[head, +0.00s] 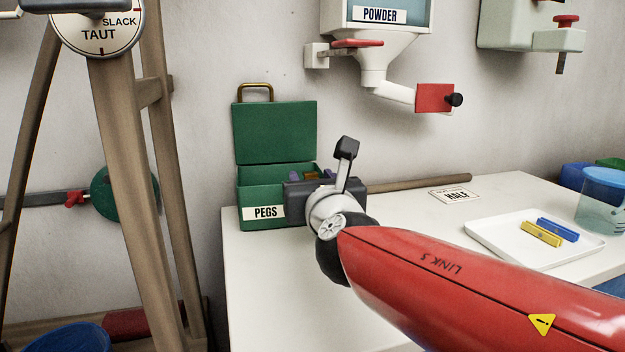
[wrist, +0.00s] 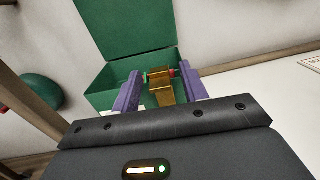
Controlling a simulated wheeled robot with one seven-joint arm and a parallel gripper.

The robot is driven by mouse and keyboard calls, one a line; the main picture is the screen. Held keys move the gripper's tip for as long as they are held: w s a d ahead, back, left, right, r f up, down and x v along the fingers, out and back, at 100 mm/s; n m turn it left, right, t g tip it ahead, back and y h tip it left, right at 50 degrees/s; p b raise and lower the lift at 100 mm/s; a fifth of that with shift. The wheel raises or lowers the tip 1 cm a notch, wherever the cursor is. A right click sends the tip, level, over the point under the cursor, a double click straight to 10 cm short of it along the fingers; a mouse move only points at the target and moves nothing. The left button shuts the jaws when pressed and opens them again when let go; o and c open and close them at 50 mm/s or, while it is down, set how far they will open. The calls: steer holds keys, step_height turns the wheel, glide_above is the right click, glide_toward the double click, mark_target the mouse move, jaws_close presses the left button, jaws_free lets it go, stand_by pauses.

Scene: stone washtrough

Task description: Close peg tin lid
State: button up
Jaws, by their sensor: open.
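The green peg tin (head: 248,185) stands on the white worktop against the wall, labelled PEGS. Its lid (head: 274,132) is open and stands upright at the back, with a brass handle (head: 255,87) on its top edge. In the wrist view the lid (wrist: 125,25) rises behind the tin (wrist: 110,98). My gripper (wrist: 158,76) is open, its purple fingers reaching over the tin's opening. A brass-coloured piece (wrist: 161,88) shows between the fingers, with small red and green bits beside it. I cannot tell whether it touches them. My wrist hides the tin's front right part.
A wooden rod (head: 420,184) lies along the wall right of the tin. A white tray (head: 495,250) with a yellow and a blue peg is at the right. The powder dispenser (head: 385,60) hangs above. A wooden frame (head: 125,150) stands left of the worktop.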

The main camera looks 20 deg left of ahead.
steer(key=shift+w, duration=0.15)
jaws_close()
steer(key=shift+f+b, duration=0.15)
steer(key=shift+b, duration=0.2)
